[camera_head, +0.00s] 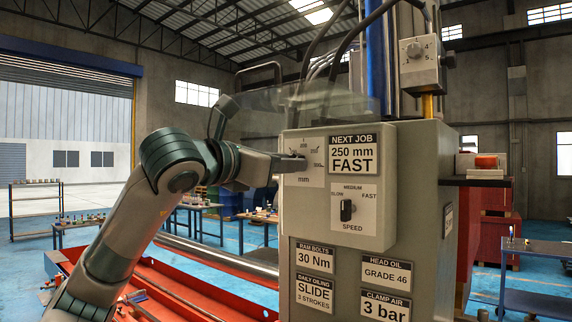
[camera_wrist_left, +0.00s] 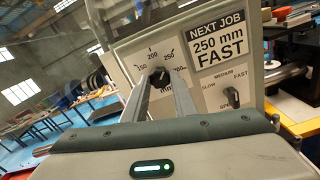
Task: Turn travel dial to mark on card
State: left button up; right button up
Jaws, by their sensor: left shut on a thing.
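The black travel dial (camera_wrist_left: 159,77) sits on a white plate marked 150, 200, 250 and a partly hidden higher number, in mm. My left gripper (camera_wrist_left: 160,82) is shut on the dial, one finger on each side. In the head view the left gripper (camera_head: 296,164) reaches the dial plate (camera_head: 306,181) from the left and covers the dial. Which mark the dial points to cannot be made out. The card (camera_head: 353,154) right of the plate reads NEXT JOB 250 mm FAST; it also shows in the left wrist view (camera_wrist_left: 220,45). My right gripper is out of view.
The black speed knob (camera_head: 347,210) sits below the card, on a SLOW, MEDIUM, FAST plate. Several label cards are on the grey cabinet (camera_head: 415,215) below. A clear guard (camera_head: 330,108) stands above the panel. An orange-red machine bed (camera_head: 205,292) with a metal bar lies below my left arm.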

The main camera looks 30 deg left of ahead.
pick_arm(q)
jog(key=o, duration=0.5)
jog(key=shift+m, duration=0.5)
jog(key=o, duration=0.4)
jog(key=shift+s+a+b, duration=0.15)
jog(key=shift+s+b, duration=0.25)
jog(key=shift+s, duration=1.15)
jog(key=shift+s+a+b, duration=0.1)
jog(key=shift+s+b, duration=0.3)
jog(key=shift+s, duration=1.1)
